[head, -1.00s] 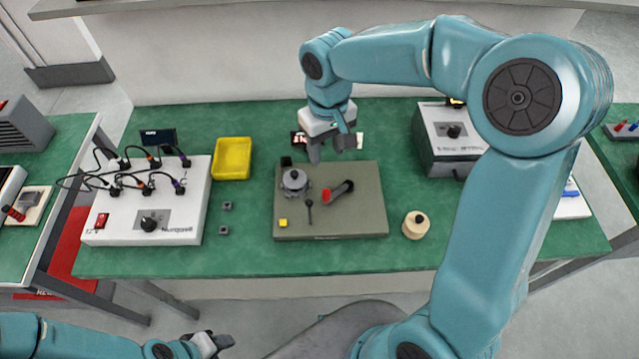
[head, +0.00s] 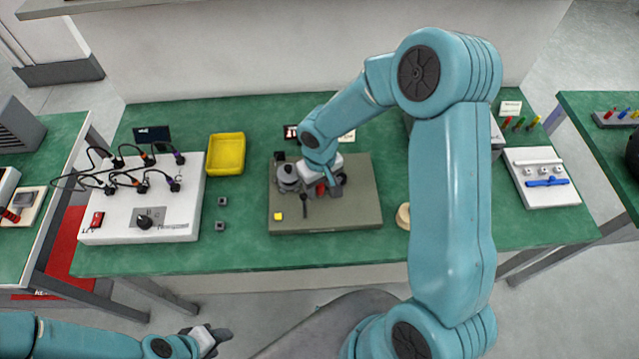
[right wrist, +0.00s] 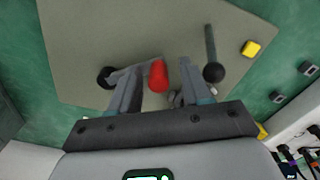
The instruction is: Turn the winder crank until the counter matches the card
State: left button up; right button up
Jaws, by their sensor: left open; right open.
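The winder's flat grey-green base (head: 345,218) sits mid-bench in the head view, with a grey spool (head: 288,177) at its left and a black-knobbed lever (head: 304,201). The crank's red handle (head: 321,189) is partly hidden by my right gripper (head: 323,192). In the right wrist view the red handle (right wrist: 158,75) lies between the open, separated fingers of my right gripper (right wrist: 160,68); the crank arm (right wrist: 125,75) runs left to a black hub. A small dark panel (head: 291,131) and a white card edge (head: 348,137) show behind the winder; neither is readable. My left gripper (head: 213,338) is open and empty, low in front of the bench.
A white box with cables (head: 160,228) and a yellow tray (head: 226,154) stand left of the winder. Two small grey blocks (head: 221,213) lie between. A cream round piece (head: 403,215) is partly behind my right arm. A white tray (head: 541,190) lies farther right.

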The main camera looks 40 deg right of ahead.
jog(key=shift+s, duration=0.1)
jog(key=shift+d, duration=0.1)
jog(key=shift+c, duration=0.8)
grip_shut()
